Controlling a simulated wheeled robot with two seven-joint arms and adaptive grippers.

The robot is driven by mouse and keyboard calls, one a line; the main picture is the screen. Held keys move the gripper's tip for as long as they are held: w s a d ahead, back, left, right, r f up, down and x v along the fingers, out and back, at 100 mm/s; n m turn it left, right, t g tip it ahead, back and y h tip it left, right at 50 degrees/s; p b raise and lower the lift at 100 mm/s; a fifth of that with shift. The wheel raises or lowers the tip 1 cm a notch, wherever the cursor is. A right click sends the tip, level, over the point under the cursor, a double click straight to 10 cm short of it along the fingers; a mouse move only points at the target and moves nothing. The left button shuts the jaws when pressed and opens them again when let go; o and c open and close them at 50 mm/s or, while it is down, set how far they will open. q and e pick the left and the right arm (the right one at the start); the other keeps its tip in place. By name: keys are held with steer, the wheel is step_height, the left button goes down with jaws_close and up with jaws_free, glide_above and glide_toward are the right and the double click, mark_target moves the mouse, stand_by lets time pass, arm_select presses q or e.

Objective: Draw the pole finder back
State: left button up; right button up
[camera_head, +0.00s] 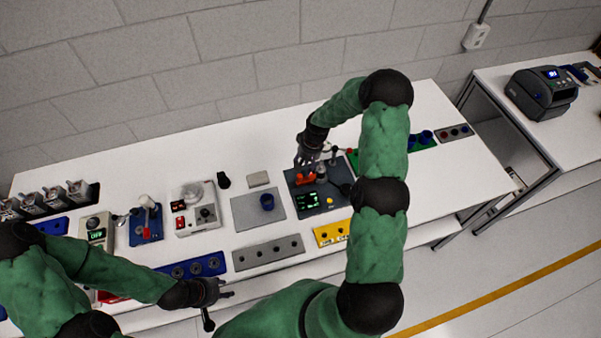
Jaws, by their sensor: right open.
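A dark grey-blue panel (316,205) with green lit digits (312,199) lies near the middle of the table. An orange-red part (305,179) sits at its upper left, and a pale cylindrical part (321,171) stands beside it. I cannot tell which part is the pole finder. My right gripper (307,165) is open, over the orange-red part; whether they touch is unclear. My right arm hides the area right of the panel. My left gripper (216,305) is in front of the table's front edge, its fingers apart and empty, away from the panel.
A yellow block (327,236) and a grey strip with holes (268,253) lie in front. A white device (195,219) stands further left. A printer-like box (541,95) stands on another table.

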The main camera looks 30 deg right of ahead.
mark_target(300, 175)
steer(key=shift+w+a+f+p, duration=0.1)
steer(key=shift+a+f+p, duration=0.1)
steer(key=shift+f, duration=0.8)
steer(key=shift+w+a+f+p, duration=0.1)
steer(key=shift+a+f, duration=0.1)
steer(key=shift+f, duration=0.85)
steer(key=shift+w+a+f+p, duration=0.1)
steer(key=shift+a+f, duration=0.1)
steer(key=shift+f, duration=0.8)
steer(key=shift+s, duration=0.1)
jaws_close()
